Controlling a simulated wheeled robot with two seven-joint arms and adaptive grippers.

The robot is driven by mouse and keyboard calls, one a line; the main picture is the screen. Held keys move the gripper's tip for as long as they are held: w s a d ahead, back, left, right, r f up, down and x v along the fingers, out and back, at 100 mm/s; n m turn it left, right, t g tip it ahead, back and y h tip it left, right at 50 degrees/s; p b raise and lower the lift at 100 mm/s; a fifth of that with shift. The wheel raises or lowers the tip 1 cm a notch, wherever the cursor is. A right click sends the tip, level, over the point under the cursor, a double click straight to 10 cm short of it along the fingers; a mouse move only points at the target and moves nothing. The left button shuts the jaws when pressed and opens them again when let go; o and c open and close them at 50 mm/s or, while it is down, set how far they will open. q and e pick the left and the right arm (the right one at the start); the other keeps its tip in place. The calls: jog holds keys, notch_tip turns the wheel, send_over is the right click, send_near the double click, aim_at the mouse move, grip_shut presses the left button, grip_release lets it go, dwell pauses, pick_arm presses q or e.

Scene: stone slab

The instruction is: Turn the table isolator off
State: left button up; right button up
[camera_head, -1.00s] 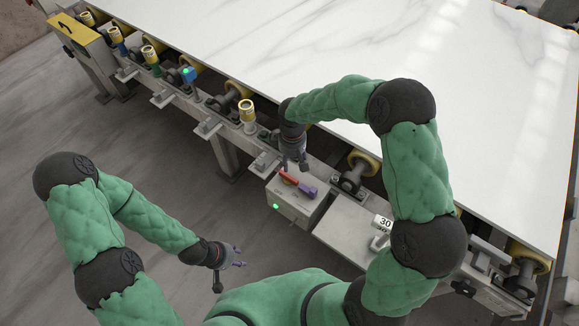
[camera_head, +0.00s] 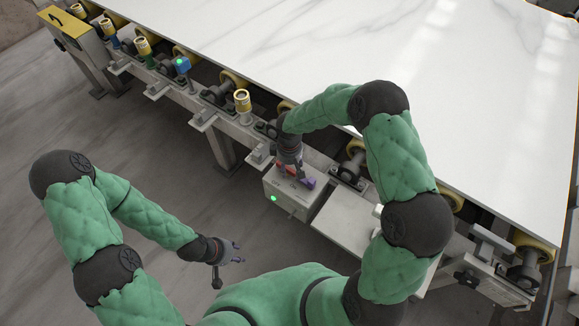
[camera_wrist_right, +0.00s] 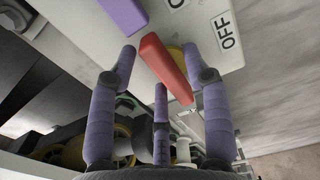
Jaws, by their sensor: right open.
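The isolator is a light grey box (camera_head: 288,205) with a green light on its front, mounted at the table's near edge. In the right wrist view its red handle (camera_wrist_right: 163,62) stands between the spread fingers of my right gripper (camera_wrist_right: 159,55). An OFF label (camera_wrist_right: 226,32) is on the box to the right of the handle; a second label is cut off at the top edge. A purple part (camera_wrist_right: 122,15) lies left of the handle. In the head view my right gripper (camera_head: 292,168) is open over the box and partly hides the handle. My left gripper (camera_head: 238,252) is open and empty, low over the floor.
A large white marble slab (camera_head: 350,50) lies on the roller table behind the box. A grey plate (camera_head: 345,222) sits right of the box. The floor at left is clear.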

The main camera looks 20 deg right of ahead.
grip_shut()
jog(key=shift+m, duration=0.3)
jog(key=m+b, duration=0.2)
jog(key=m, duration=0.1)
jog(key=shift+s+a+f, duration=0.1)
jog(key=shift+s, duration=0.05)
jog(key=m, duration=0.1)
jog(key=m+b, duration=0.1)
jog(key=m, duration=0.3)
jog(key=shift+s+a+b, duration=0.15)
jog(key=shift+a+b, duration=0.1)
jog(key=shift+b, duration=0.15)
jog(key=m+b, duration=0.1)
jog(key=m, duration=0.3)
jog(key=shift+a+m+b, duration=0.2)
jog(key=shift+m+b, duration=0.1)
jog(key=shift+b, duration=0.05)
jog(key=m, duration=0.1)
jog(key=m+b, duration=0.1)
jog(key=m, duration=0.2)
jog(key=shift+a+m, duration=0.25)
jog(key=shift+m, duration=0.05)
